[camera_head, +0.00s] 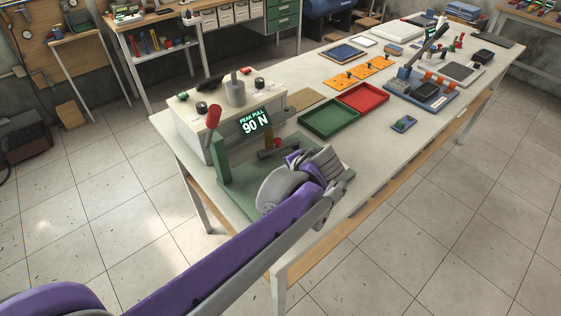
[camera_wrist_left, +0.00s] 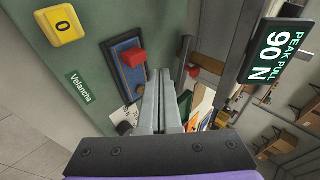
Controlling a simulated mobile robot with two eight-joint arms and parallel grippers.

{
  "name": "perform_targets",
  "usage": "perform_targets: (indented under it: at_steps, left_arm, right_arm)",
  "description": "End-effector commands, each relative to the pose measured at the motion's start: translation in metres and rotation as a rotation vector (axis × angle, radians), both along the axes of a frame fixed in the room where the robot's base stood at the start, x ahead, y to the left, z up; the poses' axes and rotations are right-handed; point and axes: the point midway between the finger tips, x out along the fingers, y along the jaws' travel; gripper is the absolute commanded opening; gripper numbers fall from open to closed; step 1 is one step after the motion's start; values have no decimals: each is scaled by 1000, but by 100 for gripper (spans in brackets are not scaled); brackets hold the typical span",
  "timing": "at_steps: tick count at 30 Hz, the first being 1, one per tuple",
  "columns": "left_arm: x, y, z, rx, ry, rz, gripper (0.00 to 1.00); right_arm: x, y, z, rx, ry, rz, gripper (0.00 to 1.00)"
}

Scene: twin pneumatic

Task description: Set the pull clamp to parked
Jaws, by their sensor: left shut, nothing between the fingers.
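A pull test station stands at the near left end of the bench, with a green base plate (camera_head: 240,192), an upright red-handled lever (camera_head: 213,115) and a display (camera_head: 255,123) reading PEAK PULL 90 N. In the left wrist view the display (camera_wrist_left: 281,50) also shows. I cannot tell which part is the pull clamp. My left gripper (camera_wrist_left: 162,84) is shut and empty, its fingertips appearing just beside the blue plate; contact is unclear. My right gripper is out of view.
A green tray (camera_head: 301,129) and a red tray (camera_head: 386,95) lie beyond the station. A small blue item (camera_head: 404,124) lies near the right bench edge. A blue fixture (camera_head: 391,86) stands farther back. The bench between is partly clear.

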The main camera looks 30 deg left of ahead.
Motion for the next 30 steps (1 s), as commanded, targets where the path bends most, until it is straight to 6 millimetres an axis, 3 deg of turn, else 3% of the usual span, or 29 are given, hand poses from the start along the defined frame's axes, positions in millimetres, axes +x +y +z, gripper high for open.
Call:
perform_targets:
  at_steps: [1,3,10,14,26,30]
  left_arm:
    - [3,-13,-13,79,17,-29,0]
    - [8,-24,-13,180,19,-44,0]
    - [17,-38,-3,336,-4,-58,0]
    - [23,-26,-9,339,-5,-55,0]
    - [61,36,-51,337,-4,-55,0]
    - [73,54,-50,335,-5,-55,0]
  right_arm:
    - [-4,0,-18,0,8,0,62]
    - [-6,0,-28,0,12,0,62]
    - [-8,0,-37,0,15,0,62]
    - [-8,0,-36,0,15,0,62]
    - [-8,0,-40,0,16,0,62]
    - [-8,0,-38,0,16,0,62]
